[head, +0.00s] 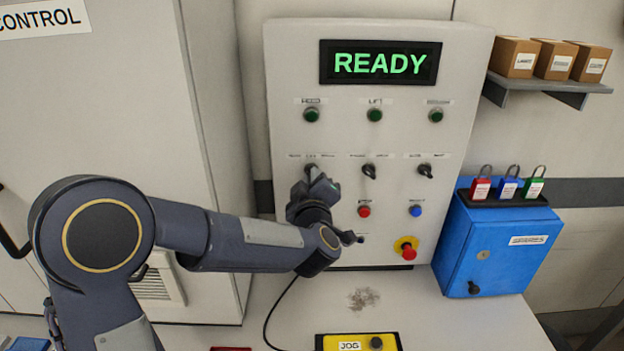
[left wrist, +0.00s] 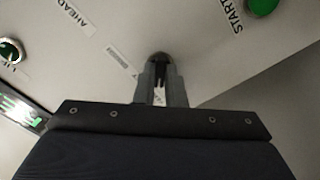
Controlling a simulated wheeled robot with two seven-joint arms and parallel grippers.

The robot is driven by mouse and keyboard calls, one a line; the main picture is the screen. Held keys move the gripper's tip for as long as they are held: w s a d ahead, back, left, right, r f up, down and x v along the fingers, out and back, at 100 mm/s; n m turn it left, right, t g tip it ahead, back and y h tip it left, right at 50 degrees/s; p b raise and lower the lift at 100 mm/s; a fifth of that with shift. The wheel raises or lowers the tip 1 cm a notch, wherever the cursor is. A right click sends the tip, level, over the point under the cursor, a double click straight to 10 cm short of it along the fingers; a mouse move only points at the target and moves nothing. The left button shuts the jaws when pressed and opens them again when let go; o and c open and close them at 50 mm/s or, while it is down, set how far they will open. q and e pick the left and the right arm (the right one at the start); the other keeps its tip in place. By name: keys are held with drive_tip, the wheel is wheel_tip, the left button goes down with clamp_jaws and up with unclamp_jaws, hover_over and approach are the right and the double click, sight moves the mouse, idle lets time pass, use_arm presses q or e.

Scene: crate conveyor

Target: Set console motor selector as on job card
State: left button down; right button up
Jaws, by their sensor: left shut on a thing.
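The console (head: 340,240) is a pale upright panel with a lit green READY display (head: 380,63). Three black selectors sit in a row across its middle. My left gripper (head: 312,177) is at the left selector (head: 310,168) and mostly covers it. In the left wrist view the fingers (left wrist: 160,85) are shut on the dark rounded knob (left wrist: 158,57), against the panel face. An AHEAD label (left wrist: 75,18) is near that knob; its pointer direction is hidden. The middle selector (head: 369,171) and right selector (head: 425,171) are free. My right gripper is out of view. I see no job card.
Several buttons surround the selectors, including a red one (head: 364,211), a blue one (head: 415,211) and a red emergency stop (head: 408,252). A blue box (head: 495,245) with padlocks stands right. A yellow JOG pendant (head: 358,343) lies on the bench in front.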

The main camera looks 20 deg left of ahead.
use_arm(q)
drive_tip(key=shift+m+p, duration=1.85)
drive_tip(key=shift+m, duration=2.65)
drive_tip(key=shift+f, duration=0.1)
drive_tip(key=c, duration=1.5)
unclamp_jaws()
drive_tip(key=b+v, duration=0.1)
drive_tip(key=v, duration=0.7)
drive_tip(key=shift+w+a, duration=0.1)
